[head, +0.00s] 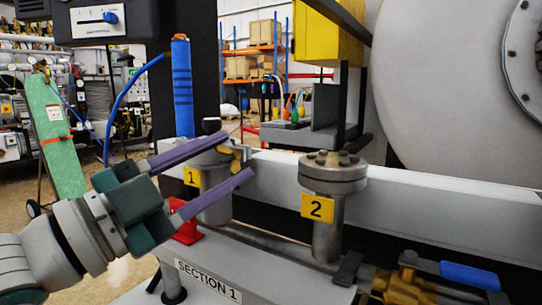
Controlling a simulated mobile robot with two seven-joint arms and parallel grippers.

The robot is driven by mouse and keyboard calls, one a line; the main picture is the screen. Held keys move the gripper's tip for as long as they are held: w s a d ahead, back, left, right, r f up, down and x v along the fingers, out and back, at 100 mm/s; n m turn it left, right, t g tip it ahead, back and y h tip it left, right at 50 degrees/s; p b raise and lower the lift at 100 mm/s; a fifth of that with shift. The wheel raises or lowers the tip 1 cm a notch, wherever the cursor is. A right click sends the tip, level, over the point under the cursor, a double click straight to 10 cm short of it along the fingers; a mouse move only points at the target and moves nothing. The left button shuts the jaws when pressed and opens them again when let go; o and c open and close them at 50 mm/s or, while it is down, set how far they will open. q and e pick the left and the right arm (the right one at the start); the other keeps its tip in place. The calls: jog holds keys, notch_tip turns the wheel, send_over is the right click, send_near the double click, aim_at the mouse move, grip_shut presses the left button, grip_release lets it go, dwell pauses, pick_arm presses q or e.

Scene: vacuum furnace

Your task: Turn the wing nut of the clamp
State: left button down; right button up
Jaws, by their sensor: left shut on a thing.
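My left gripper (236,157) reaches in from the left with its two purple fingers. Its fingertips are at the clamp (212,160) on the flanged grey pipe marked 1, and it is shut on the small brass wing nut (239,152) at the clamp's right side. The fingers cover part of the clamp and of the nut, so the nut's exact angle is hard to tell. My right gripper is not in view.
A second flanged pipe (328,200) marked 2 stands to the right. A blue-handled brass valve (468,276) is at the lower right. A blue upright cylinder (182,85) with a hose stands behind the clamp. The large pale furnace vessel (440,90) fills the upper right.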

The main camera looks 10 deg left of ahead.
pick_arm(q)
jog(key=m+p, duration=0.1)
jog(key=m+g+p, duration=0.1)
jog(key=m, duration=0.1)
jog(key=m+p, duration=0.1)
jog(key=shift+r+g, duration=0.3)
jog(key=shift+f+m+g+p, duration=0.1)
jog(key=shift+m+g+p, duration=0.5)
jog(key=shift+m+p, duration=1.15)
jog(key=shift+m, duration=0.45)
jog(key=shift+c, duration=1.4)
grip_release()
jog(key=shift+f, duration=0.1)
jog(key=v, duration=1)
jog(key=shift+r, duration=0.25)
